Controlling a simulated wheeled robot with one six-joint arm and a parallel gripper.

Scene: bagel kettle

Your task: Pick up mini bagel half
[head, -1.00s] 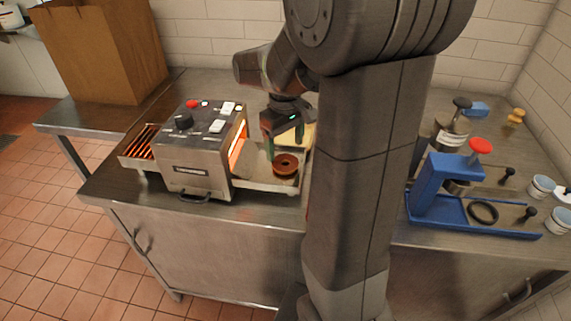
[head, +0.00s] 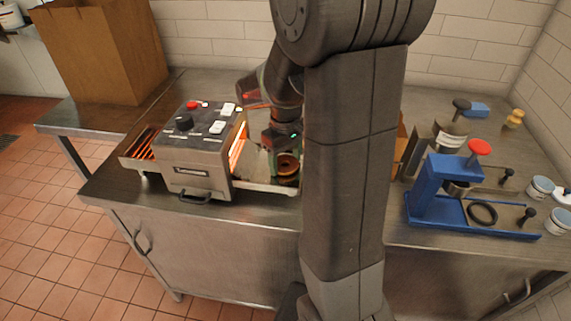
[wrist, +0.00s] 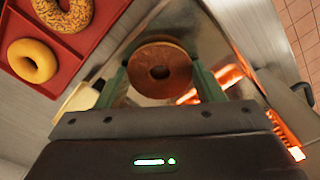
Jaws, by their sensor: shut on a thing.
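The mini bagel half (wrist: 160,68) is a brown ring with a hole, between the two green fingers of my gripper (wrist: 160,78) in the wrist view. Both fingers are against its sides, so the gripper is shut on it. In the head view the bagel half (head: 288,166) shows at the end of my gripper (head: 284,158), over the right-hand tray of the toaster. I cannot tell whether it still touches the tray. My arm column hides part of this area.
The toaster (head: 190,165) glows orange inside, just left of my gripper. A red tray (wrist: 62,55) holds yellow rings in the wrist view. A blue press (head: 432,185) stands to the right.

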